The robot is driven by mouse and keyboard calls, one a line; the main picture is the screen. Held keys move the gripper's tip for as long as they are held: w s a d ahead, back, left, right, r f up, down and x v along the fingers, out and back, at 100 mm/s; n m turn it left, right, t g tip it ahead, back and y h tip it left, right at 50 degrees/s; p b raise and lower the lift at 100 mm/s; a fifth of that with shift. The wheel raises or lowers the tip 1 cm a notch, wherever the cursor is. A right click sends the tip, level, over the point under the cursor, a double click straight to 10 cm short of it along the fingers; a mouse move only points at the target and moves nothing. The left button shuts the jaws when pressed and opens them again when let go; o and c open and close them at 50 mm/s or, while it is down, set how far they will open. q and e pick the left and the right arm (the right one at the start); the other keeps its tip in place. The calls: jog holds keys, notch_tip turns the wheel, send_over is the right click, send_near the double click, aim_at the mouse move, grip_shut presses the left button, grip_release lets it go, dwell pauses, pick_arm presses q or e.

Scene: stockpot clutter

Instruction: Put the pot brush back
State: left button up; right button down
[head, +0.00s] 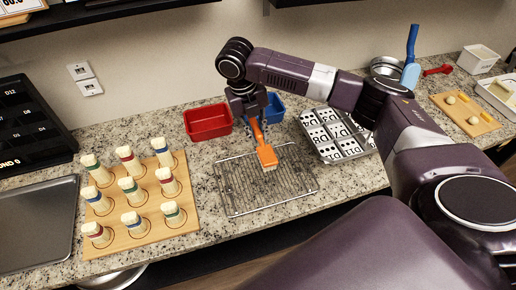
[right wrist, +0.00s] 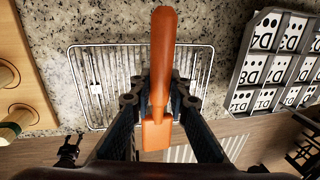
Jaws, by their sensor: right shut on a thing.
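The orange pot brush (head: 266,153) is held by my right gripper (head: 257,117) above the wire rack (head: 235,187). In the head view its handle points up between the fingers and its head with pale bristles points down. In the right wrist view the brush (right wrist: 163,50) lies between the two fingers of the right gripper (right wrist: 159,101), which is shut on it. The rack (right wrist: 90,60) shows behind it there. I cannot tell whether the bristles touch the rack. My left gripper is not in view.
A red bin (head: 208,121) and a blue bin (head: 273,108) stand behind the rack. A metal tray of domino-marked cards (head: 335,134) is at right. A wooden board (head: 186,205) with several upright pegs stands at left. A blue-handled tool (head: 411,60) stands at far right.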

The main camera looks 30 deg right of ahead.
notch_tip(320, 180, down, 8)
jog(key=shift+f+p, duration=0.2)
jog(key=shift+p, duration=0.4)
jog(key=shift+f, duration=0.15)
jog(key=c, duration=1.8)
grip_release()
jog(key=shift+c, duration=0.2)
notch_tip(320, 180, up, 12)
jog(key=a+b, duration=0.2)
jog(key=b, duration=0.1)
jog(key=shift+w+a, duration=0.2)
jog(key=shift+w, duration=0.05)
jog(key=shift+s, duration=0.1)
